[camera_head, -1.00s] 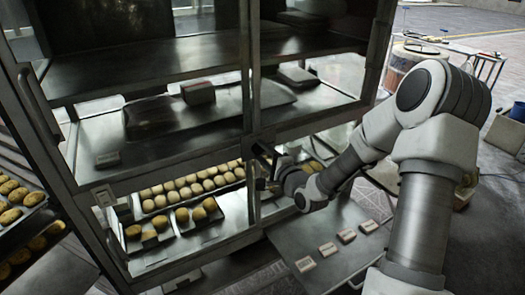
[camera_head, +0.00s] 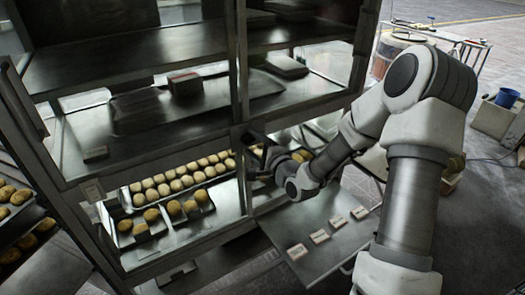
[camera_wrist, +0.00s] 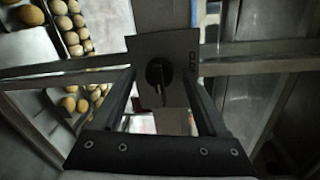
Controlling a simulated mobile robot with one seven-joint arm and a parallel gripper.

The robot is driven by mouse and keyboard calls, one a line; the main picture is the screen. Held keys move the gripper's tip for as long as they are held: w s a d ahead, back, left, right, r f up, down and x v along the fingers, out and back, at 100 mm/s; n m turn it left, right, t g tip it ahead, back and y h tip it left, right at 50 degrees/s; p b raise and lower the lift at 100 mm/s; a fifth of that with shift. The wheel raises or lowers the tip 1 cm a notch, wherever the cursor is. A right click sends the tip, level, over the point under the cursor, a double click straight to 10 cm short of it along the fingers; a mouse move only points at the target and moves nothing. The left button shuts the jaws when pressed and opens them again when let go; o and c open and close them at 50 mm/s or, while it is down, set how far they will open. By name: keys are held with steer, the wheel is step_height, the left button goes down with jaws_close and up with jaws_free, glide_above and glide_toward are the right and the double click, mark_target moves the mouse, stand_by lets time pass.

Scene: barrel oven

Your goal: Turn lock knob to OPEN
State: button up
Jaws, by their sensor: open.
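In the wrist view, a dark round lock knob (camera_wrist: 158,74) with a handle sits on a grey plate (camera_wrist: 178,48) fixed to the metal frame. Small lettering is on the plate's right side, too small to read for certain. My gripper (camera_wrist: 160,88) is open, with one finger on each side of the knob in the picture. I cannot tell whether the fingers touch it. In the head view my gripper (camera_head: 262,160) is at the middle post of the cabinet, and the knob there is hidden or too small to make out.
Trays of round buns (camera_head: 180,182) fill the lower shelf behind the frame. A metal side table (camera_head: 325,240) with several small labelled blocks stands below my arm. Another bun rack (camera_head: 22,225) is at the far left.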

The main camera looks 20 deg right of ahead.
steer(key=p+v, duration=1)
steer(key=v, duration=0.7)
stand_by(0.4)
